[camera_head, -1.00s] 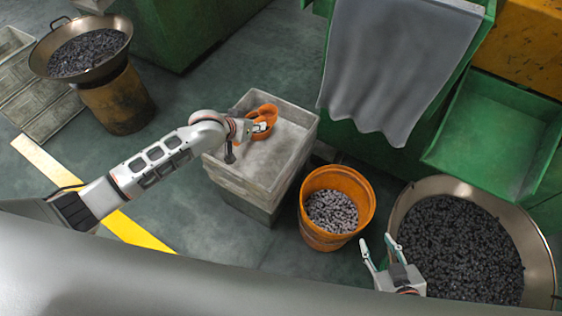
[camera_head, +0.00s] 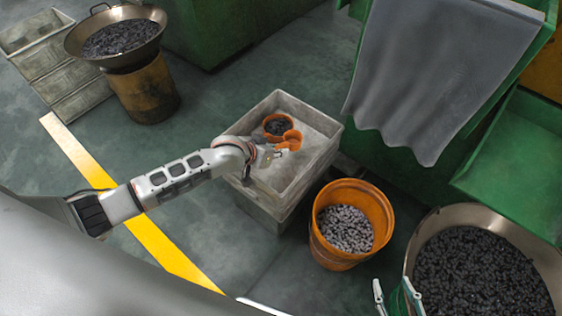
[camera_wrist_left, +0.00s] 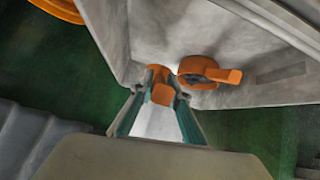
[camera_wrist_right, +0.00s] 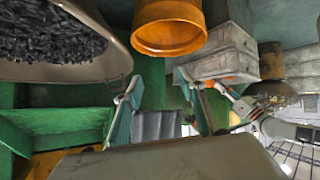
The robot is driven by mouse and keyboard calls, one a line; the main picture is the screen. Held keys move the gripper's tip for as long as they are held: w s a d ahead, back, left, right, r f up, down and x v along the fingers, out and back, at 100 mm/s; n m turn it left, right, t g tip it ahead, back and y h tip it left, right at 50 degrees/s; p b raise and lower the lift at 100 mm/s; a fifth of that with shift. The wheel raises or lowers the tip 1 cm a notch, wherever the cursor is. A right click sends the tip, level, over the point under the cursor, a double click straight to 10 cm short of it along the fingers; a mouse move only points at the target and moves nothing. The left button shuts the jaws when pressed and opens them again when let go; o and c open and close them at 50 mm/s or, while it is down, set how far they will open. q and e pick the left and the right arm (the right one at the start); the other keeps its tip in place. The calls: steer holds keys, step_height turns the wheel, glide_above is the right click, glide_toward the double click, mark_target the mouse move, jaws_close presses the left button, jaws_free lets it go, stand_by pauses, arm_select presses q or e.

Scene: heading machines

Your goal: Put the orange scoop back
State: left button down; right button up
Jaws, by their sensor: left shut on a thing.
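My left gripper (camera_head: 283,150) reaches into the grey crate (camera_head: 328,142). In the left wrist view its fingers (camera_wrist_left: 158,105) are closed on an orange scoop (camera_wrist_left: 160,88), which also shows in the head view (camera_head: 293,138); the fingers hide part of it. A second orange scoop (camera_wrist_left: 200,70) with a stubby handle lies in the crate beside the held one; in the head view this round scoop (camera_head: 278,122) has dark bits inside. Whether the two touch I cannot tell. My right gripper (camera_head: 393,294) is open and empty, its fingers apart in the right wrist view (camera_wrist_right: 160,110).
An orange bucket (camera_head: 378,205) of grey pieces stands right of the crate. A wide metal pan (camera_head: 412,250) of dark pieces is at lower right. A green machine with a grey curtain (camera_head: 435,75) stands behind. Another pan (camera_head: 152,45) sits on a drum at upper left.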

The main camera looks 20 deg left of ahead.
arm_select(q)
step_height(320, 180, down, 8)
steer(key=b, duration=0.2)
steer(key=shift+s+r+b, duration=0.15)
steer(key=shift+b, duration=0.2)
steer(key=shift+w, duration=0.25)
steer(key=shift+f, duration=0.2)
steer(key=c, duration=2)
jaws_free()
steer(key=shift+o, duration=0.4)
arm_select(e)
steer(key=shift+w+a+r+y, duration=0.15)
steer(key=shift+w+a, duration=0.05)
steer(key=shift+a, duration=0.25)
steer(key=shift+w+a+r+y, duration=0.1)
steer(key=shift+w+a+y, duration=0.05)
steer(key=shift+a, duration=0.25)
